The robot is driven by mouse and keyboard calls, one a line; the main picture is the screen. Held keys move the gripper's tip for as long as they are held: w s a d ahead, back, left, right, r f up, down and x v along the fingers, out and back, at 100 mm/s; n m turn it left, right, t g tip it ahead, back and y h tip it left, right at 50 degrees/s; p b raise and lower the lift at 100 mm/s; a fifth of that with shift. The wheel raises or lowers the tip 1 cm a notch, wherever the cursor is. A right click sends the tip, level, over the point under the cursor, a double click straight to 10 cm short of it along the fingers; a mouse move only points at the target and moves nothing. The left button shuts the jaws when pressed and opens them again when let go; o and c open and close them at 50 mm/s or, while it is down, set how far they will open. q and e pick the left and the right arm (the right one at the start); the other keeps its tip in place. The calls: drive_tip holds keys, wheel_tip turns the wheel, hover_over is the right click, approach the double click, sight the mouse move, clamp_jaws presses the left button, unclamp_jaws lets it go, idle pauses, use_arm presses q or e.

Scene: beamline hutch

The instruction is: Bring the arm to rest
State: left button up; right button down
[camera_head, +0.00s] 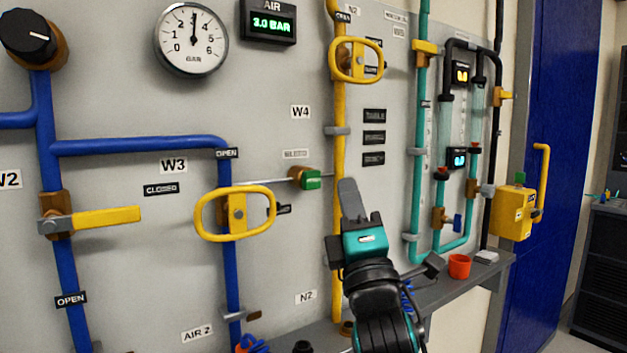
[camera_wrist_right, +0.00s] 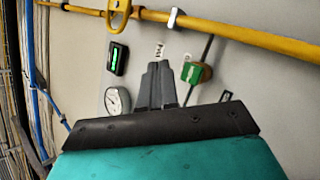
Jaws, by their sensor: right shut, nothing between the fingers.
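My right arm rises from the bottom of the head view, in front of the grey panel (camera_head: 110,100). Its right gripper (camera_head: 348,183) points up, close to the vertical yellow pipe (camera_head: 340,110), and partly covers that pipe. In the right wrist view the two grey fingers (camera_wrist_right: 158,68) are together, with nothing held between them. A brass fitting with a green end (camera_head: 309,179) is just left of the fingers in the head view. It shows right of the fingers in the wrist view (camera_wrist_right: 191,73), apart from them. My left gripper is in neither view.
Teal pipes (camera_head: 414,200) and a yellow box (camera_head: 513,212) are on the right.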

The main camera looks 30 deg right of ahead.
drive_tip(key=shift+f+y, duration=0.1)
drive_tip(key=shift+y, duration=0.2)
drive_tip(key=a+f+m+g+y+p, duration=0.1)
drive_tip(key=a+f+m+g+y, duration=0.25)
drive_tip(key=f, duration=1.05)
drive_tip(key=a+f+m+g+y+p, duration=0.2)
drive_tip(key=a+f+m+g+y, duration=0.15)
drive_tip(key=f, duration=1.05)
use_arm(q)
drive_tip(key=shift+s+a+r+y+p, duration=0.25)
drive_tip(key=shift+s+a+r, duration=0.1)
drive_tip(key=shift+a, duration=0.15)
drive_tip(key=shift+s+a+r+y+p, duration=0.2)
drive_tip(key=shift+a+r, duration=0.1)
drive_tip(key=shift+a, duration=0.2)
use_arm(e)
drive_tip(key=s+a+f+m+g+y, duration=0.1)
drive_tip(key=s+a+f+m+g, duration=0.1)
drive_tip(key=s+f, duration=0.5)
drive_tip(key=s+a+f+m+g+y, duration=0.2)
drive_tip(key=s+f+m+g, duration=0.3)
drive_tip(key=s+f, duration=0.3)
wheel_tip(320, 180, down, 5)
drive_tip(key=shift+s+a+r, duration=0.15)
drive_tip(key=shift+s+a, duration=0.15)
drive_tip(key=shift+a, duration=0.35)
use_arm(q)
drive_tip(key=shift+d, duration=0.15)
